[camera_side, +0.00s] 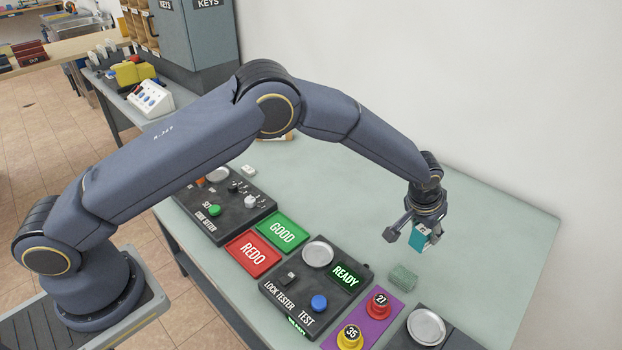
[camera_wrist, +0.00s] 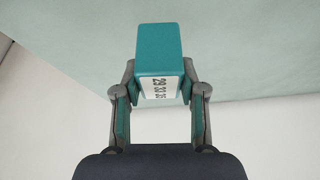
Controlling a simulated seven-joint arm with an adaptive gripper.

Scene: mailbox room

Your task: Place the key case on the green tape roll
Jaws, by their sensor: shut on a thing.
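The key case (camera_side: 418,238) is a small teal box with a white label. It also shows in the wrist view (camera_wrist: 158,50), where printed digits are visible on the label. My gripper (camera_side: 413,236) is shut on it, with a finger on each side in the wrist view (camera_wrist: 159,82). The case hangs in the air above the table. A small, dull green, textured piece (camera_side: 403,277) lies on the table below the case; it may be the green tape roll, but its shape is hard to make out. The case is apart from it.
The purple mat (camera_side: 365,319) with a red piece (camera_side: 379,305) and a yellow piece (camera_side: 350,338) lies nearby. The black lock tester (camera_side: 305,305) is to the left; another black panel with a silver dish (camera_side: 426,327) is in front. The table behind is clear, up to the wall.

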